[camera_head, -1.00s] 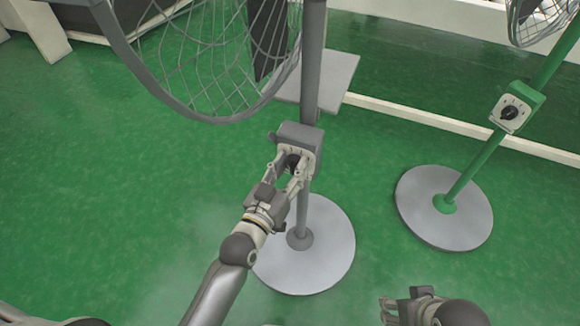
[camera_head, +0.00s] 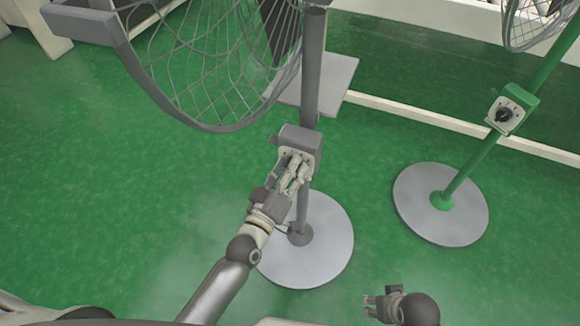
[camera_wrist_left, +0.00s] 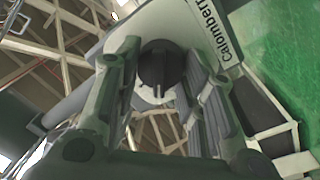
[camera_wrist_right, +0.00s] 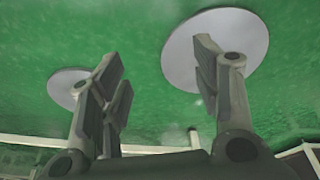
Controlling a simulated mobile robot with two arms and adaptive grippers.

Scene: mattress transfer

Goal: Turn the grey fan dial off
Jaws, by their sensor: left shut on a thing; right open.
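The grey fan has a grey control box (camera_head: 299,136) on its pole (camera_head: 312,70). Its dark round dial (camera_wrist_left: 160,68) shows in the left wrist view, on a pale face plate, with its ridge pointing down in the picture. My left gripper (camera_head: 296,168) is at the front of this box, shut on the dial, with a finger on each side. In the head view the fingers hide most of the dial. My right gripper (camera_head: 376,304) is open and empty, low in the head view, away from both fans.
A green fan (camera_head: 470,168) with its own black dial (camera_head: 503,115) stands at the right. The grey fan's round base (camera_head: 325,255) lies below my left gripper. The grey fan's wire cage (camera_head: 215,75) hangs at upper left. Green floor is clear between the two bases.

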